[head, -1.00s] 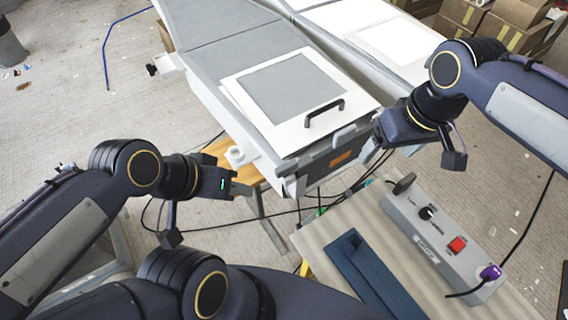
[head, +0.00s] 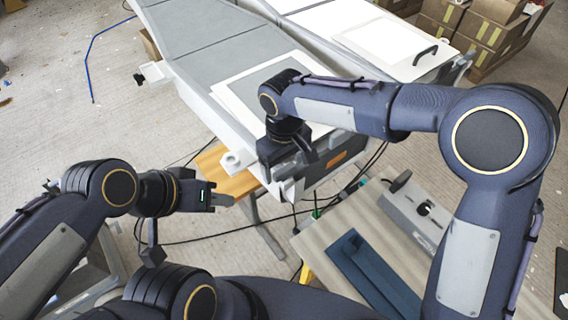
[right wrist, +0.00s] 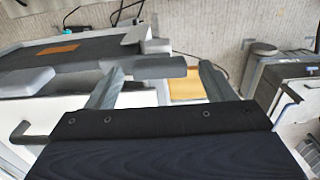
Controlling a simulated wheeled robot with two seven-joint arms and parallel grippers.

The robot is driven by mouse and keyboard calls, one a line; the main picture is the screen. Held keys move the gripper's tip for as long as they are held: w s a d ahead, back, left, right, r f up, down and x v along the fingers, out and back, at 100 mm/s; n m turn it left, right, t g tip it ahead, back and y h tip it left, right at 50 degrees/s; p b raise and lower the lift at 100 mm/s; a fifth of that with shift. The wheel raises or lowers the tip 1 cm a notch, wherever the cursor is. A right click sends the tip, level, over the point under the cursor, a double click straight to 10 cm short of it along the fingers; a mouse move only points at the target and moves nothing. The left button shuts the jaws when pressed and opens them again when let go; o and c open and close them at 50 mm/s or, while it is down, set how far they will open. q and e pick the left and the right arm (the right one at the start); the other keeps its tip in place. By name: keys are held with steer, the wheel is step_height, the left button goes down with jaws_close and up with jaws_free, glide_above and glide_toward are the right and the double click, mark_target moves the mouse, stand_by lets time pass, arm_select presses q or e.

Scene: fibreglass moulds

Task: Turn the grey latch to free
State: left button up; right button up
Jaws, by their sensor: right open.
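The grey latch (right wrist: 150,67) is a short, rounded grey bar on the front edge of the mould, and it lies across the gap between my right fingers in the right wrist view. My right gripper (right wrist: 160,78) is open, with one finger to each side of the latch; I cannot tell whether either touches it. In the head view my right gripper (head: 297,160) is over the near end of the grey mould (head: 235,50) and hides most of the latch. My left gripper (head: 222,200) is away to the left of the mould's front; its jaw opening is unclear.
A second grey lever (right wrist: 30,82) and an orange label (right wrist: 60,48) are on the mould's dark front. Cables hang below the mould.

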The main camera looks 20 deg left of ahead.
steer(key=shift+f, duration=0.45)
steer(key=c, duration=1.4)
